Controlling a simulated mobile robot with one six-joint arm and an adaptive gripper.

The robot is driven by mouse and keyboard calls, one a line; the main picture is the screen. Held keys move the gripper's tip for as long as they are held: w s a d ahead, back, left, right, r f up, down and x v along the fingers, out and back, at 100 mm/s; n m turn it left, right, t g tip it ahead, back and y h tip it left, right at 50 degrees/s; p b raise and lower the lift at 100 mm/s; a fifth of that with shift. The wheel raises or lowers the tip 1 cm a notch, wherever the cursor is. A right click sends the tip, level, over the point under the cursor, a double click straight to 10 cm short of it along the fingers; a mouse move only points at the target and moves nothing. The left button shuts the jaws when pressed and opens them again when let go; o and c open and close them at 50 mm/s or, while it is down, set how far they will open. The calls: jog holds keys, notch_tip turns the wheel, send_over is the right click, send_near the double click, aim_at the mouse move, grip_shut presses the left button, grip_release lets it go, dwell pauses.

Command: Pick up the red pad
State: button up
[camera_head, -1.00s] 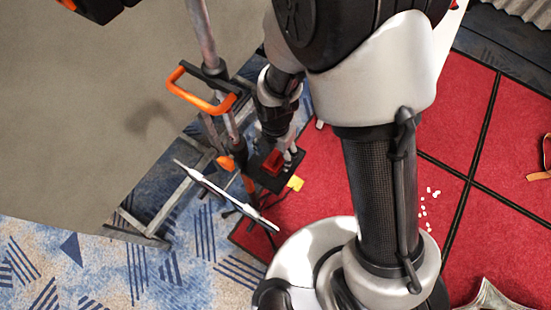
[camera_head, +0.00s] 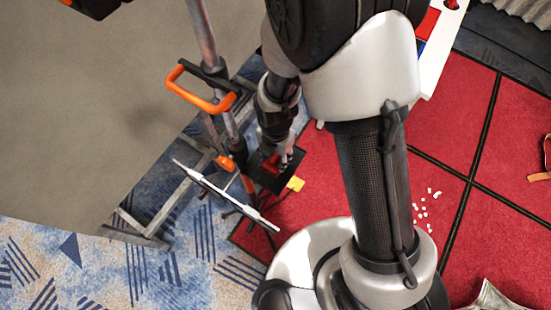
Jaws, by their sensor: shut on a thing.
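The red pad (camera_head: 271,163) is a small red block at the fingers of my gripper (camera_head: 280,160). It shows over a small black platform (camera_head: 291,172) beside the metal stand. My gripper points down and is shut on the red pad. My arm hides part of the fingers, and I cannot tell whether the pad still touches the platform.
A metal stand with an orange handle (camera_head: 186,97) is close on the left. A white bar (camera_head: 222,194) crosses in front of it. A yellow piece (camera_head: 296,184) is at the platform's edge. White bits (camera_head: 421,211) lie on the red floor mat (camera_head: 466,120) at right.

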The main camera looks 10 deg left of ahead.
aim_at(275, 155)
jog(key=shift+c, duration=1)
notch_tip(275, 155, up, 20)
jog(key=p, duration=0.4)
